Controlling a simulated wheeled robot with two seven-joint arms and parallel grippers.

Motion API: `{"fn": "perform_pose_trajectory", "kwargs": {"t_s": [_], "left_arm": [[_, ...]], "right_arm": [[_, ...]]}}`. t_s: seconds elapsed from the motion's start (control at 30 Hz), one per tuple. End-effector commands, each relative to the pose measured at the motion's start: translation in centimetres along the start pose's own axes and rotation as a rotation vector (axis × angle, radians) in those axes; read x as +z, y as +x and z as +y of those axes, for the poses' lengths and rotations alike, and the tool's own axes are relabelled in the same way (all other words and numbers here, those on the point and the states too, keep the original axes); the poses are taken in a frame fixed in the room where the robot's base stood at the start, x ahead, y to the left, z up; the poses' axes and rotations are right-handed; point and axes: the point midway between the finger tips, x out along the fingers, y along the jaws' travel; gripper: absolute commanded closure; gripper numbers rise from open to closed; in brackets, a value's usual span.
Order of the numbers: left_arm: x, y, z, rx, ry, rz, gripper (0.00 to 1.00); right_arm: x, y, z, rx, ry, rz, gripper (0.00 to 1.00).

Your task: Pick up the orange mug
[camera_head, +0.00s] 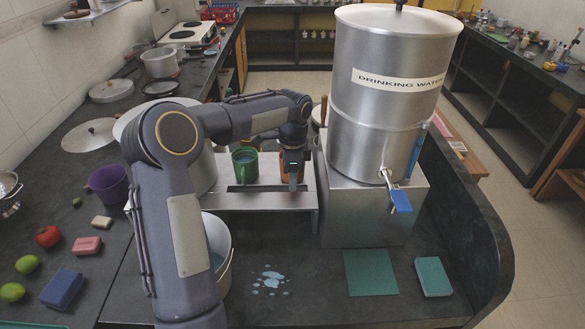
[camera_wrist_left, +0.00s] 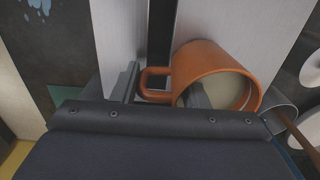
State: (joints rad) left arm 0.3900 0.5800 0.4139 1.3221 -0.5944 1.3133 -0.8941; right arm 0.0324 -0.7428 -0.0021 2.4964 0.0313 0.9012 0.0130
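The orange mug (camera_head: 283,168) stands on the metal stand (camera_head: 250,200), mostly hidden behind my left gripper (camera_head: 293,180) in the head view. In the left wrist view the orange mug (camera_wrist_left: 216,62) shows its open rim, with its handle pointing left. My left gripper (camera_wrist_left: 160,90) is open over the mug. One finger is left of the handle and the other is at the mug's mouth, seemingly inside the rim. I cannot tell whether either finger touches it. My right gripper is not in view.
A green mug (camera_head: 245,165) stands just left of the orange one. A large steel drinking-water canister (camera_head: 385,120) stands close on the right, with a blue-handled tap (camera_head: 400,200). A white bucket (camera_head: 219,250) sits under my left arm. The dark counter in front has some free room.

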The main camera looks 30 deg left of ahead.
Motion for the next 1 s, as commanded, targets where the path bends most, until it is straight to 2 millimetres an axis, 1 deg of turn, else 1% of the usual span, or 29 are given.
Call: {"fn": "perform_pose_trajectory", "kwargs": {"t_s": [0.03, 0.13, 0.4, 0.57, 0.67, 0.73, 0.77, 1.0], "left_arm": [[0.0, 0.0, 0.0, 0.000, 0.000, 0.000, 0.83], [0.0, 0.0, 0.0, 0.001, 0.000, 0.000, 0.96], [0.0, -0.1, 0.0, 0.000, 0.000, 0.000, 0.96], [-0.1, -1.0, 0.0, -0.001, 0.000, 0.000, 0.96], [-0.1, -2.3, -0.1, -0.003, 0.000, 0.002, 0.96], [-0.1, -3.5, -0.1, -0.005, 0.001, 0.003, 0.96], [-0.2, -3.9, -0.7, -0.004, 0.000, 0.002, 0.96], [-0.8, -9.3, -5.1, -0.003, -0.001, 0.003, 0.96]], "right_arm": [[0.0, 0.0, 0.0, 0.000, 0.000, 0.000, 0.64], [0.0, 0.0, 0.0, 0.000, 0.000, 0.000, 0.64], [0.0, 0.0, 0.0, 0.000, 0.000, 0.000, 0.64], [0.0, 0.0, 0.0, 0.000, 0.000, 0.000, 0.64], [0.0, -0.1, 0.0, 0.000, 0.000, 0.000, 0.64], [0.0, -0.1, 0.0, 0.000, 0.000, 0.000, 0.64], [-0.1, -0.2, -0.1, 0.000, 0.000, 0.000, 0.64], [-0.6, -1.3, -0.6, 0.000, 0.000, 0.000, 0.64]]}}
